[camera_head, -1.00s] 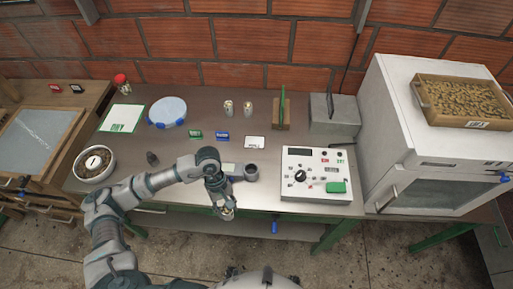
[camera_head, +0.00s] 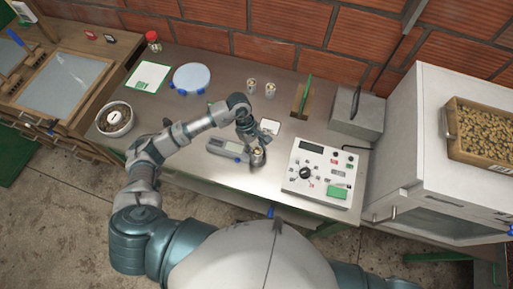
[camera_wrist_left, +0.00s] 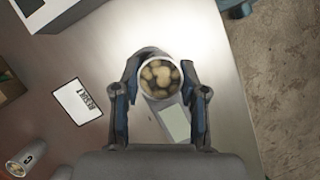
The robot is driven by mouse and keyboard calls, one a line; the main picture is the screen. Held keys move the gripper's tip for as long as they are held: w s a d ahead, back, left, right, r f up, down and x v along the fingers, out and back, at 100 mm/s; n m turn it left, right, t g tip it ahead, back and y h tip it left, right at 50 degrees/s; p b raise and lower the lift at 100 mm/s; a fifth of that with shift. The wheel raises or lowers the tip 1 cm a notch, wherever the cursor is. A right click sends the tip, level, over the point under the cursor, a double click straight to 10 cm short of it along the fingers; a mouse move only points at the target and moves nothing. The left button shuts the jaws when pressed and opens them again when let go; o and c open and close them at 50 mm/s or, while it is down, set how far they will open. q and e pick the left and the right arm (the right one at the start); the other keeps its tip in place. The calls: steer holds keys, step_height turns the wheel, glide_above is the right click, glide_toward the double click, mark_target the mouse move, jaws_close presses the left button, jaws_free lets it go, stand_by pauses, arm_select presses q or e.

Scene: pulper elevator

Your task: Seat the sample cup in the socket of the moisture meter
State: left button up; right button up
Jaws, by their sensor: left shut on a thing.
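The sample cup (camera_wrist_left: 160,78) is a pale round cup filled with tan beans. My left gripper (camera_wrist_left: 160,88) is shut on it, one finger on each side, and the cup's open top faces the wrist camera. In the head view my left gripper (camera_head: 253,146) holds the cup (camera_head: 258,153) at the right end of the grey moisture meter (camera_head: 228,149). The meter's pale display (camera_wrist_left: 173,122) shows just beside the cup in the wrist view. The socket is hidden under the cup, and I cannot tell whether the cup is in it or just above. My right gripper is out of view.
A white control box (camera_head: 318,172) with a dial stands to the right. Two more cups (camera_head: 251,85) (camera_head: 270,90) stand farther back. A white label card (camera_head: 270,127) lies behind the meter. A bowl (camera_head: 114,119) is at the left; the table's front edge is close.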

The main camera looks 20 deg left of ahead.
mark_target(258, 151)
arm_select(q)
steer(key=shift+w+d, duration=0.8)
steer(key=shift+f, duration=0.3)
steer(key=shift+c, duration=0.5)
steer(key=f, duration=0.1)
steer(key=a+f, duration=0.1)
steer(key=a+f+p, duration=0.1)
steer(key=shift+s+f, duration=0.15)
steer(key=shift+s, duration=0.2)
jaws_close()
steer(key=shift+a+f, duration=0.15)
steer(key=shift+a, duration=0.05)
steer(key=o, duration=1.2)
jaws_free()
steer(key=shift+w, duration=0.1)
steer(key=shift+o, duration=0.2)
steer(key=shift+w+d, duration=0.25)
steer(key=shift+d, duration=0.3)
steer(key=shift+d+r, duration=0.15)
steer(key=shift+r, duration=0.1)
steer(key=shift+a+r, duration=0.1)
steer(key=shift+a, duration=0.1)
steer(key=b+v, duration=0.2)
steer(key=v, duration=1)
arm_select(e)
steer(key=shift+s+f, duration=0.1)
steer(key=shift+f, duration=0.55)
